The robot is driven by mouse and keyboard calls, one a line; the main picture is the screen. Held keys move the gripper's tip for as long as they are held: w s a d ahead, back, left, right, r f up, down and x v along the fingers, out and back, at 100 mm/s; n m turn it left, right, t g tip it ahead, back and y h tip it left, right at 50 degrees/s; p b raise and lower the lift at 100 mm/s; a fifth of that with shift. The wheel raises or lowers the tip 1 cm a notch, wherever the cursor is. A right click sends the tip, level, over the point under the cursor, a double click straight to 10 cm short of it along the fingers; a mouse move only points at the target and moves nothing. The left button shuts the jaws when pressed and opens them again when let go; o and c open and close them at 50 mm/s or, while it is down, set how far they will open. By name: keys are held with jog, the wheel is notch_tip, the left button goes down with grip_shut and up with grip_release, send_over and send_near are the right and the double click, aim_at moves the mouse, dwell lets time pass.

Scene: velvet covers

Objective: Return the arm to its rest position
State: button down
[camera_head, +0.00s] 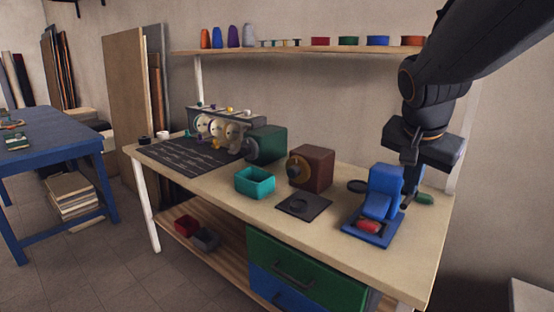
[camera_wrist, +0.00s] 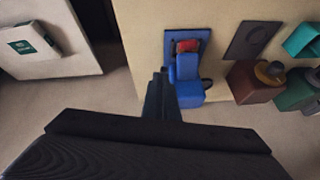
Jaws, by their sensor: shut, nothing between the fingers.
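My arm comes in from the upper right in the head view, bent down over the right end of the workbench (camera_head: 340,262). My gripper (camera_head: 410,184) points down, just behind and right of the blue device (camera_head: 382,186). In the wrist view its fingers (camera_wrist: 160,78) are together and empty, and the blue device (camera_wrist: 186,68) shows close to their right. I cannot tell whether they touch it. A red cylinder (camera_head: 369,227) lies at the front of the blue device. A green piece (camera_head: 424,198) lies right of the gripper.
A brown box (camera_head: 315,168), dark plate (camera_head: 303,206), teal tray (camera_head: 254,182) and green box (camera_head: 267,144) stand left along the bench. A shelf (camera_head: 290,52) with spools runs behind, close to my arm. A blue table (camera_head: 52,142) is far left. Floor shows between.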

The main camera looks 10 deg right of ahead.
jog(key=s+a+f+n+g+y, duration=0.1)
jog(key=s+a+f+n, duration=0.2)
jog(key=a+f+n, duration=0.1)
jog(key=s+a+f+n+g+y+p, duration=0.1)
jog(key=s+a+f+n+g, duration=0.1)
jog(key=a+f, duration=0.4)
jog(key=s+a+f+n+g+y+p, duration=0.1)
jog(key=s+a+f+n, duration=0.2)
jog(key=a+f+n, duration=0.2)
jog(key=a+f, duration=0.1)
jog(key=a, duration=0.2)
jog(key=shift+s+n+y, duration=0.3)
jog(key=shift+y, duration=0.1)
jog(key=shift+f, duration=0.1)
